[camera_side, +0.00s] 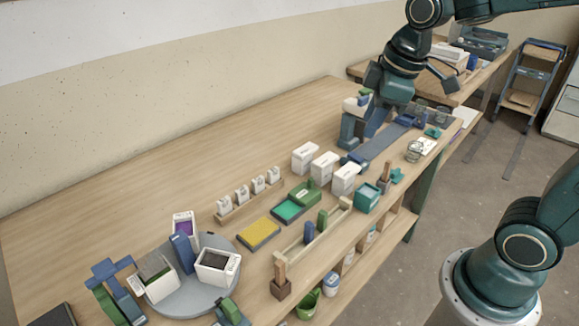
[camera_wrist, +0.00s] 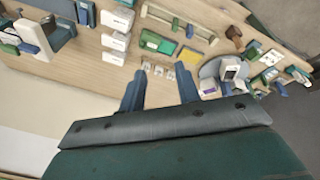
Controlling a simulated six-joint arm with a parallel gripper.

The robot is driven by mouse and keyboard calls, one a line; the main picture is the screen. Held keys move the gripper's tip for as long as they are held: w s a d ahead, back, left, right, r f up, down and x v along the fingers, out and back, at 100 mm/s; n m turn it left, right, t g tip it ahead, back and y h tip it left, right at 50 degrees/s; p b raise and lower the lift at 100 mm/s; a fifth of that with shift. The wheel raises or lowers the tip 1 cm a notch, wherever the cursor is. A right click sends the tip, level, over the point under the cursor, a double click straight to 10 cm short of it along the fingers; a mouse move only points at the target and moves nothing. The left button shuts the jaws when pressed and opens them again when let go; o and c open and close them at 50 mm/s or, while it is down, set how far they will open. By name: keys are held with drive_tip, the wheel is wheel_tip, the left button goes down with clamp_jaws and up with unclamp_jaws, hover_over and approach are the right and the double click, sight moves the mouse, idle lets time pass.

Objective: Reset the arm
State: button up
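My gripper (camera_wrist: 160,76) shows in the wrist view with its two blue-grey fingers spread and nothing between them. In the side view my arm comes in from the upper right, and its hand is above the far end of the long wooden bench (camera_side: 130,160). I cannot make out the fingertips clearly there. The hand overlaps a blue stand (camera_side: 350,128) with a white and green top in that picture; I cannot tell the gap between them.
White boxes (camera_side: 324,166), a green tray (camera_side: 289,210), a yellow sponge-like block (camera_side: 258,234) and a rack of small white jars (camera_side: 241,195) stand mid-bench. The bench's back left is clear.

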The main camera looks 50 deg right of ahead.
drive_tip(key=s+a+m+t, duration=0.1)
drive_tip(key=s+m, duration=0.5)
drive_tip(key=s, duration=0.6)
drive_tip(key=shift+a+r+m+t, duration=0.2)
drive_tip(key=shift+r+m+t, duration=0.2)
drive_tip(key=shift+r+t, duration=0.1)
